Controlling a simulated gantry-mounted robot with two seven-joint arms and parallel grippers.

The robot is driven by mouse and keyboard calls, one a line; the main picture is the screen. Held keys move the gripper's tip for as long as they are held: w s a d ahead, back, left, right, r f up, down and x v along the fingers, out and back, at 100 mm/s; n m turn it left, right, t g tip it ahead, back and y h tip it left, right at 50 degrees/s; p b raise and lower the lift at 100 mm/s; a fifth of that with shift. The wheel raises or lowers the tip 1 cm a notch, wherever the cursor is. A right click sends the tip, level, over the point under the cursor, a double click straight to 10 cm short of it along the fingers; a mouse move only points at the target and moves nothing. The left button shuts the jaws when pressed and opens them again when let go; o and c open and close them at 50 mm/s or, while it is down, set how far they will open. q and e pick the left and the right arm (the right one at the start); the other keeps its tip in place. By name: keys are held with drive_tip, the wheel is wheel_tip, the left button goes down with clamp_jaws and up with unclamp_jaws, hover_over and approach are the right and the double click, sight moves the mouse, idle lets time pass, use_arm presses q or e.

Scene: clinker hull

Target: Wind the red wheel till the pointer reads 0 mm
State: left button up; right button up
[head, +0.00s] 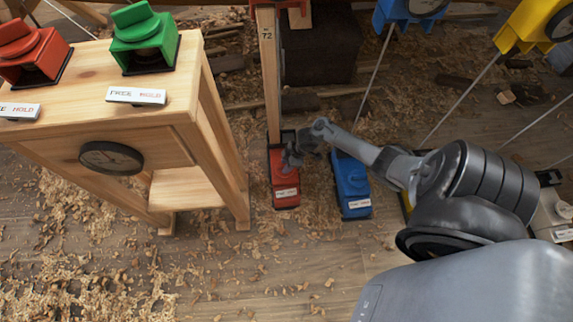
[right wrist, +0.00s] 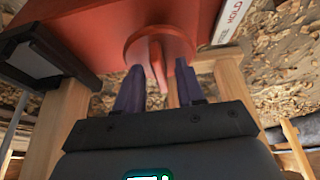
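The red box (head: 286,187) stands on the floor at the foot of an upright wooden post (head: 268,75) marked 72. My right gripper (head: 292,157) is at this box and hides part of it. In the right wrist view, the red wheel (right wrist: 175,42) has a raised rib, which lies between the two spread fingers of my right gripper (right wrist: 160,72). Gaps show beside the rib, so the fingers look open around it. A label reading HOLD (right wrist: 231,18) is beside the wheel. I cannot make out a pointer or its reading. My left gripper is out of view.
A blue box (head: 350,190) stands close to the right of the red one. A wooden stand (head: 190,110) at left carries another red unit (head: 30,55) and a green one (head: 147,45). Thin rods slant down at right.

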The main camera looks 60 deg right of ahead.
drive_tip(key=shift+w, duration=0.1)
drive_tip(key=shift+c, duration=0.9)
clamp_jaws()
